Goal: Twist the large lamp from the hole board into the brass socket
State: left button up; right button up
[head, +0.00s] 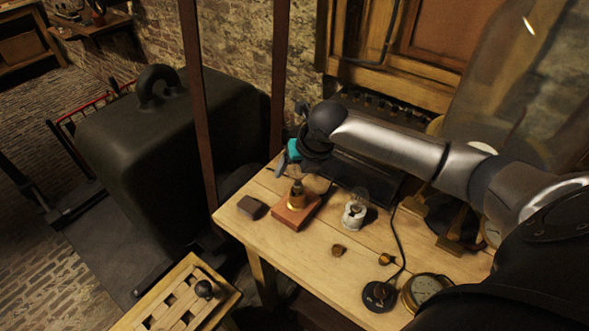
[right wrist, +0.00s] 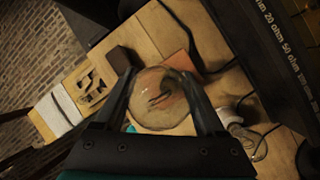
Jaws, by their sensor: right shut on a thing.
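My right gripper (right wrist: 165,84) is shut on the large lamp (right wrist: 160,99), a round clear glass bulb with a dark filament, seen end-on in the right wrist view. In the head view the teal-marked right gripper (head: 287,157) is above and close to the brass socket (head: 296,200), which stands on a reddish wooden block. The lamp's glass hardly shows there, and I cannot tell whether its base touches the socket. The hole board (head: 158,319) is at the bottom left of the head view; it also shows in the right wrist view (right wrist: 75,84). My left gripper is not in view.
A small clear lamp in a white holder (head: 354,214) stands right of the wooden block. A dark block (head: 251,207) lies left of it. Small brass pieces, a black knob with a cable and a round gauge (head: 424,289) are nearer the table's front right.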

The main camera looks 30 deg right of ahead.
jog(key=shift+w+p, duration=0.15)
jog(key=shift+p, duration=0.2)
dwell(0.3)
jog(key=shift+f, duration=1.15)
dwell(0.7)
jog(key=shift+r+m+h+p, duration=0.1)
jog(key=shift+m+h+p, duration=0.2)
jog(key=shift+m+p, duration=0.4)
jog(key=shift+d+m+h+p, duration=0.15)
jog(key=shift+m+h+p, duration=0.45)
jog(key=shift+m+p, duration=0.65)
jog(key=shift+d+m+h+p, duration=0.1)
jog(key=shift+m+h+p, duration=0.3)
jog(key=shift+m+p, duration=0.5)
jog(key=shift+m, duration=0.45)
